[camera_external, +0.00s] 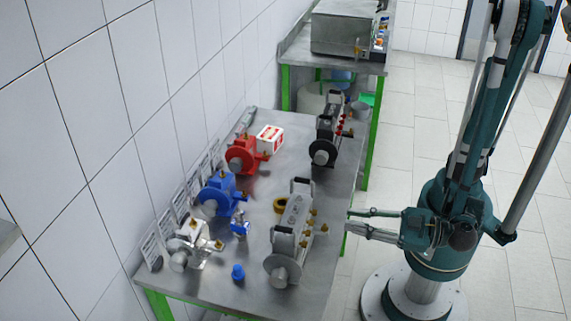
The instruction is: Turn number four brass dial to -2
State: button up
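A silver-grey manifold unit (294,215) with black handles and a round grey end disc stands on the steel bench. Several small brass dials (324,228) stick out from its right side. Their numbers and settings are too small to read, so I cannot tell which is number four. My gripper (349,223) is to the right of the dials, beside the bench's right edge. Its two long fingers point left and are spread apart with nothing between them. The fingertips appear apart from the dials.
On the bench (225,285) stand a red pump (243,157), a blue pump (217,196), a silver pump (190,244), a blue fitting (238,272) and a red-white box (270,139). A dark unit with red knobs (323,135) stands behind. Tiled floor is free to the right.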

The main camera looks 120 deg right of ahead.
aim_at(314, 213)
jog(key=shift+v, duration=1.15)
jog(key=shift+w+d, duration=0.1)
jog(key=shift+w+d+f+m+p, duration=0.1)
jog(key=shift+w+d+m+p, duration=0.05)
jog(key=shift+w+d+m, duration=0.65)
jog(key=shift+w+d+m+p, duration=0.15)
jog(key=shift+w+d+m, duration=0.3)
jog(key=shift+m, duration=0.55)
jog(key=shift+w+d, duration=0.15)
jog(key=x, duration=0.7)
jog(key=shift+d, duration=0.15)
jog(key=shift+w, duration=0.1)
grip_shut()
